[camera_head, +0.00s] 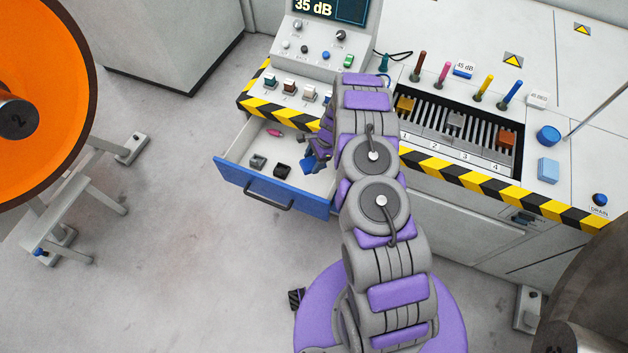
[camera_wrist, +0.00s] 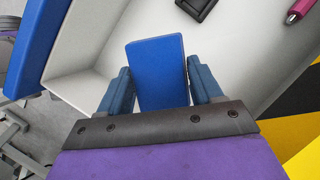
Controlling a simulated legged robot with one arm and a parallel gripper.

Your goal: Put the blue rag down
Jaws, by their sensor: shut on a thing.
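The blue rag (camera_wrist: 158,72) looks like a flat, stiff blue rectangle. In the wrist view it sits between the two blue fingers of my gripper (camera_wrist: 159,80), which is shut on it. In the head view my gripper (camera_head: 318,150) is over the right part of an open drawer, and a small part of the rag (camera_head: 307,165) shows below it. The rag is above or on the pale drawer floor; I cannot tell whether it touches.
The open drawer (camera_head: 270,190) has a blue front and holds dark blocks (camera_head: 282,171) and a pink item (camera_head: 274,133). A light-blue block (camera_head: 548,170) lies on the console at right. An orange wheel (camera_head: 60,80) stands at left. Grey floor (camera_head: 190,280) is clear in front.

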